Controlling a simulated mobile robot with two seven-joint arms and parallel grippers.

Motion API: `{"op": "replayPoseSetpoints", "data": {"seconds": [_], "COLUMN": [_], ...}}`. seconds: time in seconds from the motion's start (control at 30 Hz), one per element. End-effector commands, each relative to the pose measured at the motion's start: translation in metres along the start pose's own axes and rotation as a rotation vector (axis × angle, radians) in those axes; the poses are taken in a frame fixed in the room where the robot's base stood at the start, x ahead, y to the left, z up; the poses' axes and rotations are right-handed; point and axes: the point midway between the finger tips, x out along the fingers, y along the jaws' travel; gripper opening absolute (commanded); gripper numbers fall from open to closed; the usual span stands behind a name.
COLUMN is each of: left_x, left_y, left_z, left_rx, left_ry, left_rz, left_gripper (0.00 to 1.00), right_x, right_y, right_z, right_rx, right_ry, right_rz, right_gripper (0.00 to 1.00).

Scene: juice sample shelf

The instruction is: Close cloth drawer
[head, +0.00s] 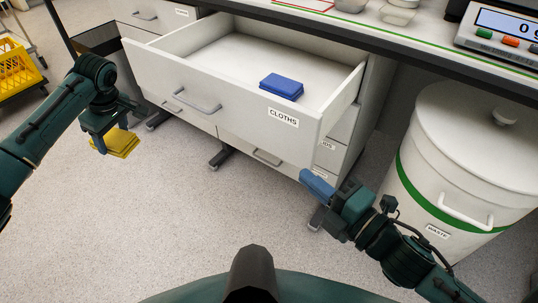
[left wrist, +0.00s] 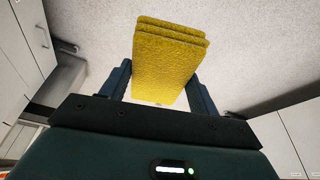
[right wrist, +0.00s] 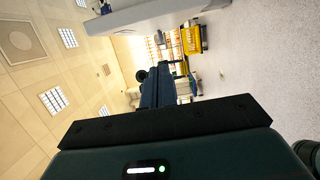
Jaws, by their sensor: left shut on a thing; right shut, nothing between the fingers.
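The drawer labelled CLOTHS (head: 230,108) stands pulled open under the counter in the head view. A folded blue cloth (head: 282,87) lies inside it toward the right. My left gripper (head: 112,142) is shut on a folded yellow cloth (head: 122,143), held in the air left of the drawer front. The yellow cloth (left wrist: 170,58) also fills the space between the fingers in the left wrist view. My right gripper (head: 318,184) is shut and empty, below and right of the drawer front, apart from it. Its closed fingers (right wrist: 158,85) show in the right wrist view.
A white waste bin (head: 462,150) with a green band stands at the right. The counter (head: 400,40) above holds a scale (head: 508,28) and small dishes. A yellow crate (head: 16,68) sits at the far left. The floor before the drawer is clear.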

Motion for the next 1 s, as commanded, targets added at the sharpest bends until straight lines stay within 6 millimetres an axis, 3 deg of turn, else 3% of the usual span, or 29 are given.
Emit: {"op": "replayPoseSetpoints", "data": {"seconds": [0.2, 0.3, 0.5, 1.0], "left_x": [0.002, 0.005, 0.006, 0.006], "left_y": [0.0, 0.0, 0.0, 0.0], "left_z": [0.001, 0.002, 0.002, 0.002], "left_rx": [0.001, 0.001, 0.001, 0.001], "left_ry": [0.0, 0.0, 0.0, 0.0], "left_rz": [0.0, 0.0, 0.0, 0.0], "left_gripper": [0.39, 0.39, 0.39, 0.39], "right_x": [0.032, 0.034, 0.037, 0.038], "right_y": [0.0, -0.001, -0.001, 0.0], "right_z": [0.005, 0.022, 0.037, 0.042], "right_rx": [-0.006, -0.006, -0.001, -0.001], "right_ry": [0.0, -0.002, 0.0, -0.001], "right_rz": [0.001, -0.001, -0.001, -0.002], "right_gripper": [0.0, 0.0, 0.0, 0.0]}}
